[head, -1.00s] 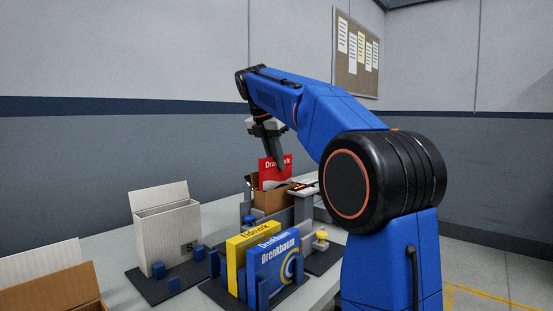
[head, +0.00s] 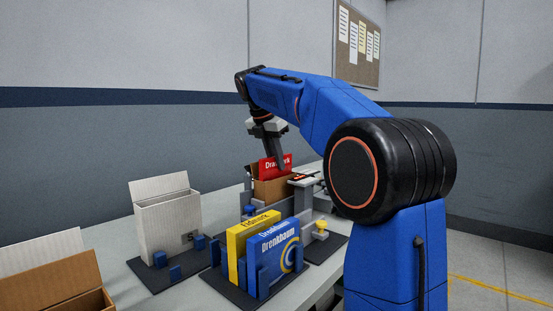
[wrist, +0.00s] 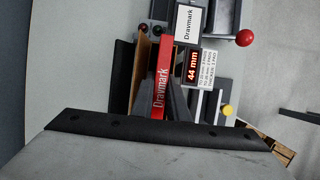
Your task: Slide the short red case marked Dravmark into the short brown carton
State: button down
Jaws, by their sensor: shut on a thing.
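The red case marked Dravmark (head: 270,166) stands upright, its lower part hidden inside the brown carton (head: 270,191). Its red top edge shows in the wrist view (wrist: 161,92), running lengthwise between the fingers. My gripper (head: 280,162) is shut on the red case from above. In the wrist view, a brown carton flap (wrist: 144,68) stands just left of the case. How far the case is from the carton's bottom is hidden.
A fixture with a 44 mm display (wrist: 194,66), a Dravmark card (wrist: 188,24) and a red knob (wrist: 245,38) adjoins the carton. A white carton (head: 168,222) and another brown carton (head: 55,284) stand left.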

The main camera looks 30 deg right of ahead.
jog(key=shift+f, duration=0.65)
jog(key=shift+f, duration=0.2)
jog(key=c, duration=1.6)
grip_release()
jog(key=shift+c, duration=0.2)
jog(key=shift+r, duration=3.5)
